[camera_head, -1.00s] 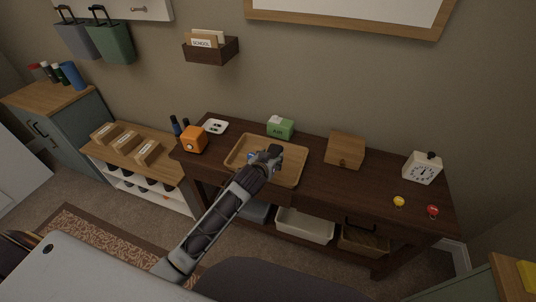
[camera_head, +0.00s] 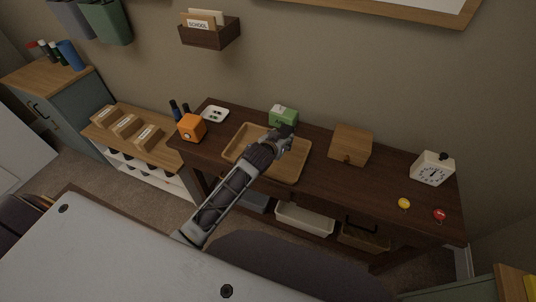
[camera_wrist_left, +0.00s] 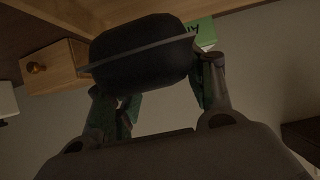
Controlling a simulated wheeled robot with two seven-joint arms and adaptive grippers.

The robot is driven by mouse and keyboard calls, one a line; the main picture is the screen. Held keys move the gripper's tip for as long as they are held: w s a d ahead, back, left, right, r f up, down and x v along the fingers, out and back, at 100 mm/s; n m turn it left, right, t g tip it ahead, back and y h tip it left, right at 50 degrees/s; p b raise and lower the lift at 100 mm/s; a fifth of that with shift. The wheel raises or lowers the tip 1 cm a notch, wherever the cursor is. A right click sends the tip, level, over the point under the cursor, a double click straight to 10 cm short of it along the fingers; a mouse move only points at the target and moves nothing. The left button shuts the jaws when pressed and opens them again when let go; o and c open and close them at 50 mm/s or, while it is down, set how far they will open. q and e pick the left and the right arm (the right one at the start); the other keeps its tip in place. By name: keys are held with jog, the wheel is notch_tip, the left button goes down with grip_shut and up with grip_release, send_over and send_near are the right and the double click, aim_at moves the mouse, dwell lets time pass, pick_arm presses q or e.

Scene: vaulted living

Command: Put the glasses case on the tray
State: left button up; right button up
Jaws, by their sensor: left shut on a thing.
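The glasses case (camera_wrist_left: 145,60) is a dark, rounded, closed case with a rim line around it. In the left wrist view it sits between the two fingers of my left gripper (camera_wrist_left: 160,95), which is shut on it. In the head view my left gripper (camera_head: 286,138) is over the back part of the wooden tray (camera_head: 288,172), in front of the green box. There the case is small, dark and hard to tell from the gripper. The tray's visible floor looks bare; my arm hides part of it. My right gripper is not in view.
The dark desk (camera_head: 315,185) also holds a green box (camera_head: 284,116), an orange cube (camera_head: 192,127), a white dish (camera_head: 215,114), a wooden box with a knob (camera_head: 351,145), a white clock (camera_head: 432,169), and a yellow (camera_head: 404,203) and a red (camera_head: 440,215) small item.

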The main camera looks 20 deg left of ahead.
pick_arm(q)
jog(key=shift+f, duration=3.15)
jog(key=shift+f, duration=1.9)
jog(key=o, duration=1.1)
jog(key=shift+f, duration=0.1)
jog(key=shift+c, duration=0.2)
jog(key=shift+r, duration=0.2)
jog(key=v, duration=1.1)
jog(key=shift+s+r, duration=0.2)
jog(key=shift+s, duration=0.2)
